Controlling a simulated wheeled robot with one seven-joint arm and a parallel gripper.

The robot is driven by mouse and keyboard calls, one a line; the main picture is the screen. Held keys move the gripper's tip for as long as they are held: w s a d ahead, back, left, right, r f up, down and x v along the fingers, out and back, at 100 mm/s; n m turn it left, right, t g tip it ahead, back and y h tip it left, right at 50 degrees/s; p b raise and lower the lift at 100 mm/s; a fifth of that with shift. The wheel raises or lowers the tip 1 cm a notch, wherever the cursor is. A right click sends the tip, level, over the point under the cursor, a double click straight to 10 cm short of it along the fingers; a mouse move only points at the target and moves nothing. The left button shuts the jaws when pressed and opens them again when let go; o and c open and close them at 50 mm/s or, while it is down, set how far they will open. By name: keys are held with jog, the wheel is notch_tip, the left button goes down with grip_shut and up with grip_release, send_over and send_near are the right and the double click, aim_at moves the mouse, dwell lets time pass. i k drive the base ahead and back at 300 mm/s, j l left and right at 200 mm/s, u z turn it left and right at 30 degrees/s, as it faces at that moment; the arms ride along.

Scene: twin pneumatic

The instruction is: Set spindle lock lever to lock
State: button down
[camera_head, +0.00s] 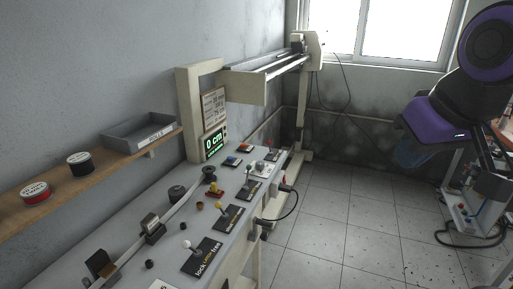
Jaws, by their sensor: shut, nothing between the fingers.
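The spindle lock lever (187,245) has a white ball knob. It stands on a black plate (203,257) near the front of the bench, marked "lock" at the left and "free" at the right. The knob leans toward the left, back side of the plate; its exact setting is hard to tell. My dark gripper (491,184) hangs below my purple and black arm at the far right, small and dim. It is shut and empty, well apart from the lever across the open floor.
More levers with yellow (217,205) and green knobs stand farther along the bench. A display (214,142) reads 0 cm. A wooden shelf (100,190) holds spools and a grey tray (140,132). The tiled floor (345,225) right of the bench is clear.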

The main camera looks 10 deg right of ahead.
aim_at(248, 167)
jog(key=i+l+u, duration=0.15)
jog(key=i+l, duration=0.9)
